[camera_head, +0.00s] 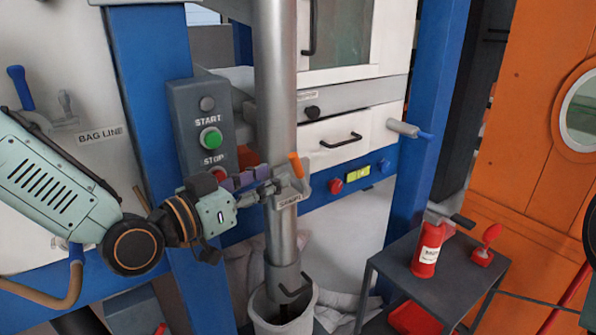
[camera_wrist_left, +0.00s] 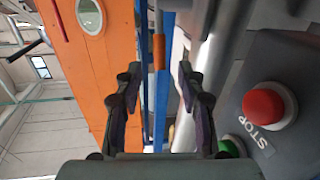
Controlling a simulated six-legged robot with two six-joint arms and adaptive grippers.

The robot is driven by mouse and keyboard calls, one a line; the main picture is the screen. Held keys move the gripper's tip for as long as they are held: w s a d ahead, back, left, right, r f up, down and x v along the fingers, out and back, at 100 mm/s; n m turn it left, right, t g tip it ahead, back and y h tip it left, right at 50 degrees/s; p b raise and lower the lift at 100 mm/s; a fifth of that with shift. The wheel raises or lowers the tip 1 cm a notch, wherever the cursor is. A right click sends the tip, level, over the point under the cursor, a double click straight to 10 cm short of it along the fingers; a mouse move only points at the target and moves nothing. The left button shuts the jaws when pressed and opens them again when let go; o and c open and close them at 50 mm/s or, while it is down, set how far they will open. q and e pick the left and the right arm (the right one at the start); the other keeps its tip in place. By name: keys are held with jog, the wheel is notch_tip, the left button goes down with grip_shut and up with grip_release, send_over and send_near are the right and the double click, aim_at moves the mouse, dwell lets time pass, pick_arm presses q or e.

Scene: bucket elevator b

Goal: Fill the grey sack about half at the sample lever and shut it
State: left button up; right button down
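The sample lever (camera_head: 296,166) has an orange handle on a grey bracket marked SAMPLE, on the steel down pipe (camera_head: 277,90). My left gripper (camera_head: 262,184) is just left of the lever, its fingertips close to it. In the left wrist view the gripper (camera_wrist_left: 158,80) is open, and the orange handle (camera_wrist_left: 159,50) shows between and beyond its fingers; contact cannot be told. A light grey, open-topped sack (camera_head: 262,325) is under the pipe's lower end. Its fill level cannot be made out. My right gripper is not in view.
The start/stop box (camera_head: 190,125) is close behind my left gripper; its red stop button (camera_wrist_left: 268,106) is near in the wrist view. A blue post (camera_head: 160,120) stands left.

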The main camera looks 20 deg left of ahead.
aim_at(293, 166)
pick_arm(q)
jog(key=shift+b+x, duration=0.65)
jog(key=shift+x, duration=3.1)
jog(key=shift+s, duration=0.1)
jog(key=shift+c, duration=0.3)
grip_shut()
